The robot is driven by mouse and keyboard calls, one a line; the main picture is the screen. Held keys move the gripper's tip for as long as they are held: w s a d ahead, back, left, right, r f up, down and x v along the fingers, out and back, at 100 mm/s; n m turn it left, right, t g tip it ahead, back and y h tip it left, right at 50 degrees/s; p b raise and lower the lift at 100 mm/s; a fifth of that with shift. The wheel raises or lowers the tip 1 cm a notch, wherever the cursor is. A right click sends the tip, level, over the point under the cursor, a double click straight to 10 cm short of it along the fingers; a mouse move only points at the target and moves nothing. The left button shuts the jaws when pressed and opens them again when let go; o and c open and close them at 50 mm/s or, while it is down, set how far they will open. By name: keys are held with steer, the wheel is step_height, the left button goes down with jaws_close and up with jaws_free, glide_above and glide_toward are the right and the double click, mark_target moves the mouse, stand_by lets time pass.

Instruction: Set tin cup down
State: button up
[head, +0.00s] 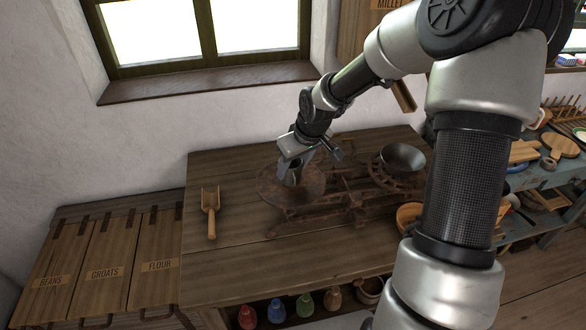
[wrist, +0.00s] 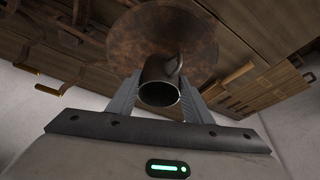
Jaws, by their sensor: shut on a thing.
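The grey tin cup (wrist: 160,82) sits between the two fingers of my gripper (wrist: 162,97) in the wrist view, its dark open mouth toward the camera. My gripper (head: 293,172) is shut on it. In the head view they are over the rusty left pan (head: 310,187) of an old balance scale (head: 345,200). The cup is mostly hidden there behind my fingers. The same pan shows as a round brown disc beyond the cup in the wrist view (wrist: 150,30). I cannot tell whether the cup touches the pan.
The scale's right side holds a grey bowl-like pan (head: 403,157). A wooden scoop (head: 210,212) lies on the wooden table (head: 240,262) to the left. Lidded bins (head: 105,265) stand at the far left. Several coloured weights or jars (head: 276,308) are on a shelf below. The table's front left is clear.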

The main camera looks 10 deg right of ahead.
steer(key=shift+f, duration=0.25)
steer(key=shift+f, duration=0.1)
steer(key=o, duration=1)
steer(key=shift+r, duration=0.35)
steer(key=p+v, duration=0.2)
steer(key=v, duration=0.9)
steer(key=shift+s+r+p, duration=0.2)
steer(key=shift+r+p, duration=0.05)
steer(key=shift+p, duration=0.1)
steer(key=shift+s, duration=0.1)
